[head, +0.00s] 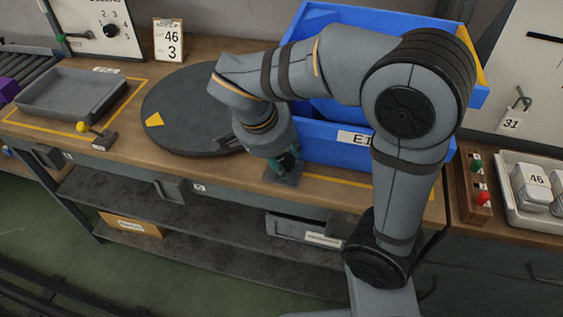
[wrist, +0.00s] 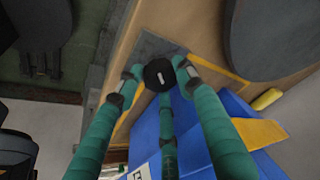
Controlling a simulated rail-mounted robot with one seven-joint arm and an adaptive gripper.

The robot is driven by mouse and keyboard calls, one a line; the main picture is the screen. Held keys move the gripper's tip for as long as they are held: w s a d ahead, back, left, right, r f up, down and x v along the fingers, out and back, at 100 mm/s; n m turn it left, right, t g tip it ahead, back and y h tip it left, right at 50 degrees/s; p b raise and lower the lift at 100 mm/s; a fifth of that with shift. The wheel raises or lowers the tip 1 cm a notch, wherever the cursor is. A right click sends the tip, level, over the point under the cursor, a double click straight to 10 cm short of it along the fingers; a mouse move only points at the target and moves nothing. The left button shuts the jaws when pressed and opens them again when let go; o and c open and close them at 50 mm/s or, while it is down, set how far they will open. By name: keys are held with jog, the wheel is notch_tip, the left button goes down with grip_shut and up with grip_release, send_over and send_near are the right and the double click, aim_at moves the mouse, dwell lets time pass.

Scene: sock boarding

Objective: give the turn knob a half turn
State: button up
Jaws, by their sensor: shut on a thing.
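The turn knob (wrist: 158,75) is a round black knob with a short white mark on its top, on a grey plate (wrist: 152,46) at the table's front edge. The white mark lies roughly upright in the wrist view. My gripper (wrist: 157,80) has three green fingers, shut around the knob, with fingertips at its sides. In the head view my gripper (head: 285,163) points down onto the grey plate (head: 288,179), and the fingers and wrist hide the knob there.
A large blue bin (head: 335,146) stands right beside my gripper. A dark round turntable (head: 178,112) lies to the left. Further left are a grey tray (head: 72,94) and a yellow-tipped lever (head: 82,127). A switch box (head: 474,190) and white tray (head: 511,209) are at right.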

jog(key=shift+w+r+n, duration=0.25)
jog(key=shift+w+n, duration=0.05)
jog(key=shift+n, duration=0.4)
jog(key=o, duration=1.2)
jog(key=shift+s+f+b, duration=0.1)
jog(key=shift+b, duration=0.2)
jog(key=shift+c, duration=0.2)
jog(key=v, duration=1.2)
jog(key=shift+s+d, duration=0.2)
jog(key=shift+d, duration=0.05)
jog(key=shift+a, duration=0.1)
